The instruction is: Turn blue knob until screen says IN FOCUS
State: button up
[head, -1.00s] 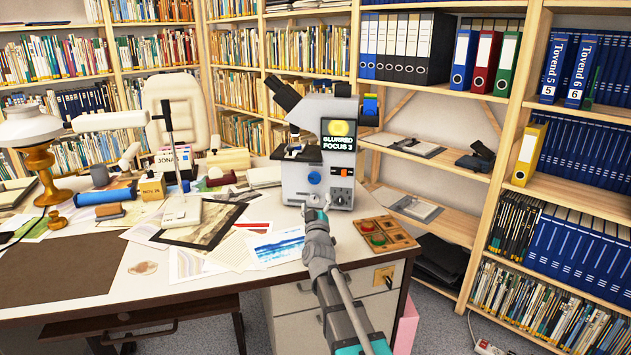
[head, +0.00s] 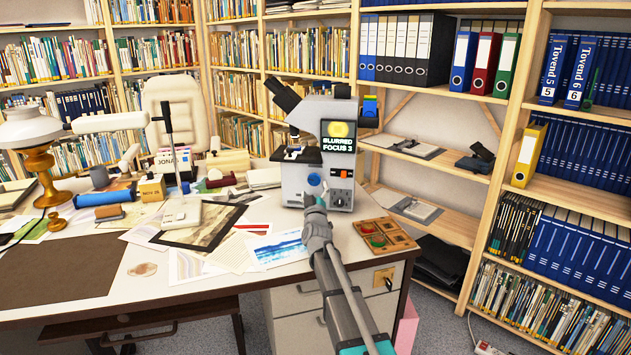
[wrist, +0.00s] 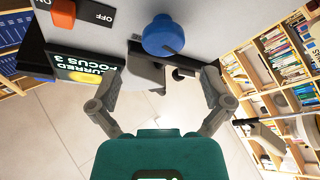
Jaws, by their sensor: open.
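The blue knob (head: 314,179) is on the front of the white microscope (head: 300,190). It also shows in the wrist view (wrist: 165,36), with a dark mark on its face. The screen (head: 338,143) shows a yellow blob and the words BLURRED FOCUS 3; part of it shows in the wrist view (wrist: 85,72). My gripper (head: 316,204) is just below and in front of the knob. In the wrist view my gripper (wrist: 161,80) is open and empty, with its fingers apart. The knob lies beyond the fingertips and they do not appear to touch it.
An orange ON/OFF switch (wrist: 63,14) is beside the knob. A wooden board with round red and green pieces (head: 388,236) lies to the right on the desk (head: 130,280). Papers and a framed print (head: 200,227) lie to the left. Shelves stand behind.

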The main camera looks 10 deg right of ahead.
aim_at(314, 181)
jog(key=shift+f+p+x, duration=0.2)
jog(key=shift+p+x, duration=0.05)
jog(key=shift+x, duration=1.1)
jog(key=shift+f+p+x, duration=0.2)
jog(key=shift+p+x, duration=0.05)
jog(key=shift+x, duration=1.15)
jog(key=shift+w, duration=0.1)
jog(key=c, duration=1)
jog(key=shift+d, duration=0.3)
jog(key=shift+c, duration=0.7)
jog(key=shift+a, duration=0.2)
jog(key=shift+w+m+h, duration=0.1)
jog(key=shift+m+h, duration=0.3)
jog(key=shift+m, duration=0.2)
